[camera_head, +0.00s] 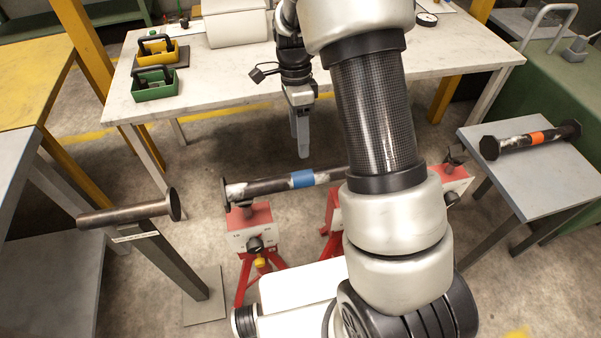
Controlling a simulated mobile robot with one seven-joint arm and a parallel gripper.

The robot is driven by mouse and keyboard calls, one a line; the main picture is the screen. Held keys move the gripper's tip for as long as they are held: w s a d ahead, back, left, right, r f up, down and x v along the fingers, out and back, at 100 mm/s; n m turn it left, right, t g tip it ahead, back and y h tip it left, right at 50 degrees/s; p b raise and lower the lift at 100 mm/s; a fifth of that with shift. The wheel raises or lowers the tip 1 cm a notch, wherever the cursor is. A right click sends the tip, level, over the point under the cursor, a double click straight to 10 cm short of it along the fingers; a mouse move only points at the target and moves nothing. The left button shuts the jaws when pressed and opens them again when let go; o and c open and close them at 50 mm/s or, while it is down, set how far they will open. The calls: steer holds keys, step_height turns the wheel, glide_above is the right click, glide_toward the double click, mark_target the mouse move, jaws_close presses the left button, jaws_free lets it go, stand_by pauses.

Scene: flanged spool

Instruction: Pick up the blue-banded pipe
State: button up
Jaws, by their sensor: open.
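The blue-banded pipe (270,187) is a dark metal pipe with worn pale patches and a blue band. It lies roughly level across red stands, its left end resting over the left red stand (253,229). Its right end is hidden behind my arm. My gripper (302,150) hangs pointing down, above and behind the pipe near the blue band in the picture. It is apart from the pipe, with its fingers seen nearly edge-on, open and with nothing visible in them.
An orange-banded flanged pipe (530,138) lies on a grey table (540,180) at right. A plain flanged pipe (130,214) rests on a post at left. A white table (220,85) behind carries a yellow bin (162,54), a green bin (153,86) and a pale box (235,24).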

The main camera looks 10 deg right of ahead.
mark_target(302, 173)
steer(key=f, duration=0.3)
steer(key=s+f, duration=0.1)
steer(key=f, duration=0.5)
steer(key=shift+s+f+b, duration=0.3)
steer(key=shift+s+b, duration=0.05)
steer(key=shift+s, duration=0.05)
steer(key=shift+s+d+f, duration=0.1)
steer(key=shift+s+f, duration=0.05)
steer(key=shift+f, duration=2.65)
steer(key=shift+r, duration=0.1)
jaws_close()
